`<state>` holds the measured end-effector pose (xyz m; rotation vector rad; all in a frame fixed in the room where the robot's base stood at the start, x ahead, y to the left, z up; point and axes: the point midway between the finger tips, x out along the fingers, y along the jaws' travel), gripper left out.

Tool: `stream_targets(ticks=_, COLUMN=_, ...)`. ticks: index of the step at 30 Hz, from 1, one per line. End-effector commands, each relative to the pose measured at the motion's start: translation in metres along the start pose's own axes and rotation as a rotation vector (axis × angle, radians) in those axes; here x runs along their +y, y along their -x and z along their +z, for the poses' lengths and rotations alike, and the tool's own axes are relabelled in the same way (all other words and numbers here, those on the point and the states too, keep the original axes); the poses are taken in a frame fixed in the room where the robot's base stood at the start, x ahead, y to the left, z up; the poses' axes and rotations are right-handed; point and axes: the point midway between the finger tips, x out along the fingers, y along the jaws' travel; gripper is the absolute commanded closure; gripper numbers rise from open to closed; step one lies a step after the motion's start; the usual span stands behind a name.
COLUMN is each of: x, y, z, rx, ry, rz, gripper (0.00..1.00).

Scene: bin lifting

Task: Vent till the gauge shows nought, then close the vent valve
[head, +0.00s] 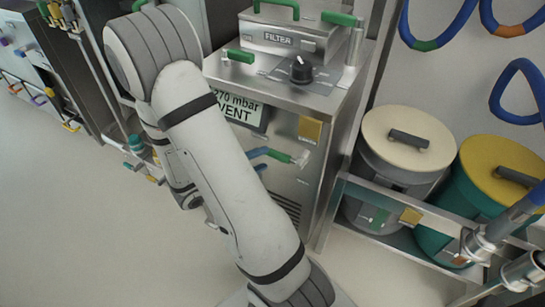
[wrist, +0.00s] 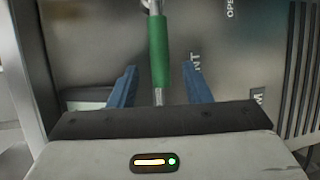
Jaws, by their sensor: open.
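The gauge display (head: 238,108) on the steel cabinet front reads "270 mbar" and "VENT"; my arm covers its left edge, so a leading digit could be hidden. Below it is the vent valve's green lever (head: 279,156), which also shows as a green grip on a metal rod in the wrist view (wrist: 159,50). My gripper (wrist: 158,80) is open, its two blue fingers either side of the lever's line with gaps on both sides. In the head view a blue finger (head: 258,153) shows beside the lever; the rest is behind my arm.
A filter box (head: 290,42) with green handles and a black knob (head: 301,70) sit on the cabinet top. A cream-lidded bin (head: 408,137) and a yellow-lidded bin (head: 505,165) stand to the right behind a rail. The floor at left is clear.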

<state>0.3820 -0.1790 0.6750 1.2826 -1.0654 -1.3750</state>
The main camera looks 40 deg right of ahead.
Motion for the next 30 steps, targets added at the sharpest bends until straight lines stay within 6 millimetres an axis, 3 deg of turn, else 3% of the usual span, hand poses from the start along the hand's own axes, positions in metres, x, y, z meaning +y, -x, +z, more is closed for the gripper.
stream_targets(ticks=3, x=-0.001, y=-0.020, z=0.001, rx=-0.006, ry=0.000, rz=-0.001, gripper=0.56)
stream_targets(ticks=10, x=-0.001, y=-0.047, z=0.001, rx=-0.004, ry=0.001, rz=-0.002, gripper=0.56)
stream_targets(ticks=22, x=0.000, y=-0.055, z=0.000, rx=0.000, ry=0.001, rz=-0.002, gripper=0.56)
stream_targets(ticks=30, x=0.000, y=-0.054, z=0.000, rx=0.000, ry=0.001, rz=-0.002, gripper=0.76)
